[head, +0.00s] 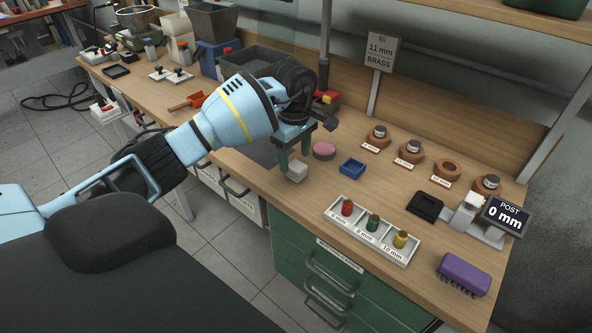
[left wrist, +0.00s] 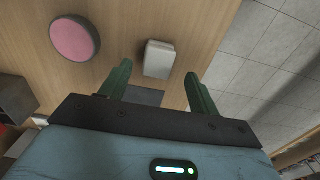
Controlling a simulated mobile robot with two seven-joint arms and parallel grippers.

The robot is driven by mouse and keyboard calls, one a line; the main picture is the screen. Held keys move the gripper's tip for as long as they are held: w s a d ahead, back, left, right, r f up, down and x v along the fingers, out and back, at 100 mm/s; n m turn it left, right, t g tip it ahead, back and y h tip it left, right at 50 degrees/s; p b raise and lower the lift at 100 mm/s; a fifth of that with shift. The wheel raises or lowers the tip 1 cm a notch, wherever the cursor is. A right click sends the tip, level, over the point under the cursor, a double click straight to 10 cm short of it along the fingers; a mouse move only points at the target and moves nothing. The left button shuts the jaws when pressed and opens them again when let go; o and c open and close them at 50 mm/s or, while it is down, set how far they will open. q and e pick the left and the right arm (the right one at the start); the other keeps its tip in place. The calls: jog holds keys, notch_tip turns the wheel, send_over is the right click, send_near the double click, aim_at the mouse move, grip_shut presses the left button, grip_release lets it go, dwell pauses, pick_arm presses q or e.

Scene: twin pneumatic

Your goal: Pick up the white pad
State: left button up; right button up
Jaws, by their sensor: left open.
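The white pad (head: 297,172), a small pale block, lies on the wooden bench near its front edge. It also shows in the left wrist view (left wrist: 159,58), just beyond the fingertips and in line with the gap between them. My left gripper (head: 295,162) is open, with its green fingers pointing down close to the pad. In the left wrist view the two fingers (left wrist: 158,73) stand wide apart with nothing held between them. Whether they touch the pad cannot be told. My right gripper is not in view.
A pink round pad (head: 324,151) and a blue tray (head: 352,169) lie close by on the right. A white tray (head: 335,213) holds red, green and yellow pieces. A purple brush (head: 463,272) and a black-and-white gauge with a display (head: 507,216) stand further right.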

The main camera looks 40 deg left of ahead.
aim_at(297, 165)
pick_arm(q)
jog(key=shift+w+d+f, duration=0.1)
jog(key=shift+w+f, duration=0.1)
jog(key=shift+f, duration=1.7)
jog(key=shift+c, duration=0.4)
jog(key=c, duration=1)
